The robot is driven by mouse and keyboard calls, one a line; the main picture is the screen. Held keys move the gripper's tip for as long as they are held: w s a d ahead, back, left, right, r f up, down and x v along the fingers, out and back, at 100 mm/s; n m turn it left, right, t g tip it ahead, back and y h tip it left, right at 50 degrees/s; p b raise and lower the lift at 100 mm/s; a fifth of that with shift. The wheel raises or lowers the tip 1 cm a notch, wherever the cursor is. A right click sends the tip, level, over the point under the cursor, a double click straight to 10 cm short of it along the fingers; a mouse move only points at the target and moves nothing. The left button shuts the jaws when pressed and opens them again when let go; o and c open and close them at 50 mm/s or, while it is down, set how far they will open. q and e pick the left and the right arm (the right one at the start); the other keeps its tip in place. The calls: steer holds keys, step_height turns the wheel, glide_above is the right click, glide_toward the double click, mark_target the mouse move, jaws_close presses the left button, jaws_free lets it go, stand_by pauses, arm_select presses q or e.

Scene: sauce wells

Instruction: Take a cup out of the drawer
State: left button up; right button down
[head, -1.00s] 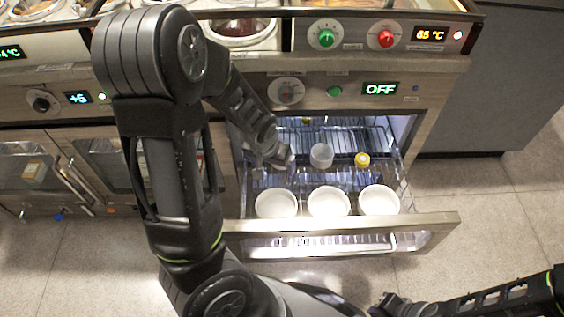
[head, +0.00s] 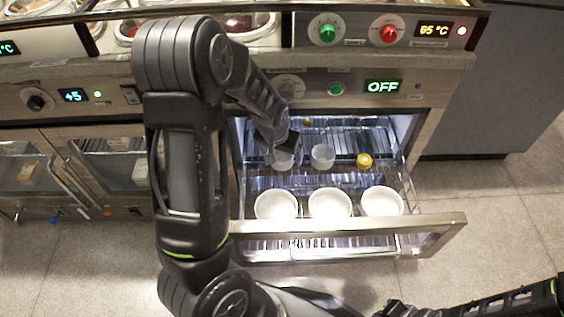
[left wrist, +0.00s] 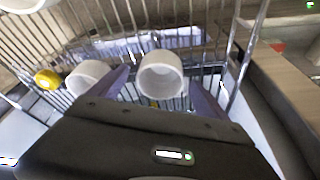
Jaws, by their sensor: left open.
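The drawer (head: 338,224) is pulled open below the panel reading OFF. A white cup (head: 283,162) stands at its back left, partly hidden by my left gripper (head: 276,150). In the left wrist view this cup (left wrist: 161,74) shows between the two spread fingers of my open left gripper (left wrist: 158,78); whether they touch it I cannot tell. A second white cup (head: 322,156) stands to its right; it also shows left of the fingers in the wrist view (left wrist: 88,77). My right arm's end (head: 402,310) is cut off at the bottom edge, its jaws unclear.
Three white bowls, left (head: 276,204), middle (head: 330,203) and right (head: 381,202), stand along the drawer's front. A yellow-topped item (head: 364,160) is right of the cups. The counter edge (head: 370,62) overhangs behind. The floor to the right is clear.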

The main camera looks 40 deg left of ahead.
arm_select(q)
steer(key=shift+x, duration=0.9)
steer(key=c, duration=1.5)
